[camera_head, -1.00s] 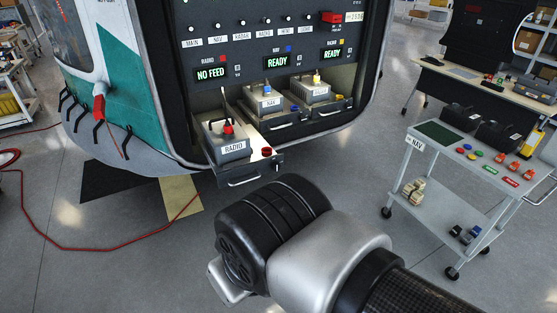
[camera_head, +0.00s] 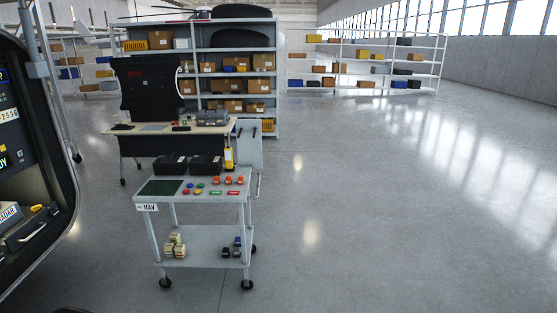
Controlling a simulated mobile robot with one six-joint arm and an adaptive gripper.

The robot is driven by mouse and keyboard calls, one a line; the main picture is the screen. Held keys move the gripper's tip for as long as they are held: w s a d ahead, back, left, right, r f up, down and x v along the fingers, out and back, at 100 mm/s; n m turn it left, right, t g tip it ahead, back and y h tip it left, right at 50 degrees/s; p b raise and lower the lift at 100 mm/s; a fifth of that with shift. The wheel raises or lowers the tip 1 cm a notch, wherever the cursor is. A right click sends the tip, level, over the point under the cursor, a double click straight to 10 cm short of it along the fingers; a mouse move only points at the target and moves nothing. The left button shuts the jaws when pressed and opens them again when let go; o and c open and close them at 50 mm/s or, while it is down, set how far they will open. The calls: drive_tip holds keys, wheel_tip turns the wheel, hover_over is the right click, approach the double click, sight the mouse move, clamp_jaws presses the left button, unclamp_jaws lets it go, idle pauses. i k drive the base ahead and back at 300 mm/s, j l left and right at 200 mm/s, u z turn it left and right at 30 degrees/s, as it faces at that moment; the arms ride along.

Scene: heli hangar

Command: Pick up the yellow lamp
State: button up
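Small round coloured pieces lie on the top of the grey cart (camera_head: 212,196), near its middle. One looks yellow (camera_head: 197,191), but it is too small to tell whether it is a lamp. My gripper is not in view.
The cart bears a NAV label, a dark green pad (camera_head: 160,187), black bins (camera_head: 206,165) and orange pieces (camera_head: 230,180). Behind it are a workbench (camera_head: 112,129) and shelves (camera_head: 291,82). The helicopter's open bay (camera_head: 22,238) is at left. Floor at right is clear.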

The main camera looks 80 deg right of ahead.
sight(229, 158)
drive_tip(key=z, duration=2.2)
drive_tip(key=i+z, duration=0.1)
drive_tip(key=i+u, duration=0.1)
drive_tip(key=i, duration=0.45)
drive_tip(key=i+u, duration=0.1)
drive_tip(key=i, duration=0.5)
drive_tip(key=i+u, duration=0.15)
drive_tip(key=i, duration=0.4)
drive_tip(key=i+u, duration=0.1)
drive_tip(key=i, duration=0.45)
drive_tip(key=i+l+u, duration=0.1)
drive_tip(key=i, duration=0.45)
drive_tip(key=i+l+u, duration=0.1)
drive_tip(key=i+l, duration=0.2)
drive_tip(key=i, duration=0.25)
